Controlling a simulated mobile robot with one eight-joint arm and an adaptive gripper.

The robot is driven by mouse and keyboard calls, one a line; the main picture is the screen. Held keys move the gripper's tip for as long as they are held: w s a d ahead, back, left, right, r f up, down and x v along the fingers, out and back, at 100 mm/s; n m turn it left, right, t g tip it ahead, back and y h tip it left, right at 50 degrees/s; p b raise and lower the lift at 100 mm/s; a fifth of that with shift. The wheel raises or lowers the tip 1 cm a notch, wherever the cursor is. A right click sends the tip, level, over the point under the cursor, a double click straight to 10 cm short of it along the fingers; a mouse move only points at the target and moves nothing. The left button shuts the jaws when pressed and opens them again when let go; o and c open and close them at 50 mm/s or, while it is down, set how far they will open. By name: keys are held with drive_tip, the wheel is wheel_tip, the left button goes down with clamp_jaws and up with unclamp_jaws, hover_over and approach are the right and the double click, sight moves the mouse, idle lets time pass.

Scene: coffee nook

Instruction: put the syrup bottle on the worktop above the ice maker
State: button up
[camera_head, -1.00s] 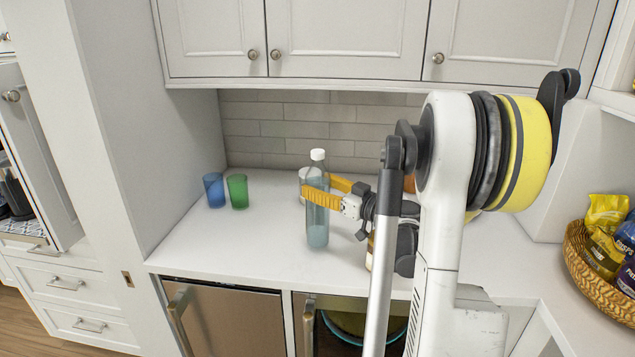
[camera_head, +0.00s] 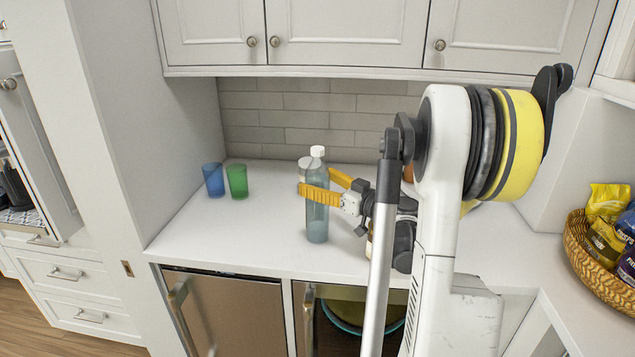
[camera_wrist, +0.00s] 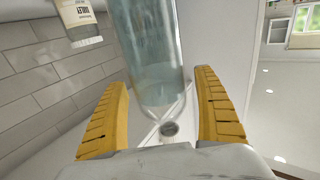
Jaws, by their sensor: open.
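A tall, clear blue-tinted bottle with a white cap (camera_head: 317,222), which I take to be the syrup bottle, is upright at the worktop (camera_head: 235,235). My gripper (camera_head: 325,194) reaches it from the right, its yellow fingers open around the body. In the wrist view the bottle (camera_wrist: 150,60) is between the two fingers (camera_wrist: 166,112), with gaps at both sides. Below the worktop are a steel-fronted appliance (camera_head: 240,312) and, to its right, a dark opening with a round bowl-like item (camera_head: 350,312). The bottle is above the left part of this opening. I cannot tell which is the ice maker.
A blue glass (camera_head: 213,180) and a green glass (camera_head: 237,181) stand at the left. A pale jar (camera_head: 303,170) is close behind the bottle; a labelled container (camera_wrist: 78,20) shows in the wrist view. A basket of packets (camera_head: 585,262) is at the right. The front left worktop is clear.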

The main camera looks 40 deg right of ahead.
drive_tip(key=s+d+p, duration=0.1)
drive_tip(key=s+p, duration=0.1)
drive_tip(key=s, duration=1)
drive_tip(key=w+a+f+g+y, duration=0.15)
drive_tip(key=a+g, duration=0.25)
drive_tip(key=a, duration=0.7)
drive_tip(key=w+a+f+g+y, duration=0.1)
drive_tip(key=w+a+g, duration=0.2)
drive_tip(key=a, duration=0.9)
drive_tip(key=s+a+m+g+h, duration=0.1)
drive_tip(key=s+a+g+h, duration=0.2)
drive_tip(key=s+a, duration=0.9)
drive_tip(key=shift+s+a+f+g+h, duration=0.2)
drive_tip(key=shift+s+f+g+h, duration=0.15)
drive_tip(key=shift+h, duration=0.5)
drive_tip(key=shift+d, duration=0.1)
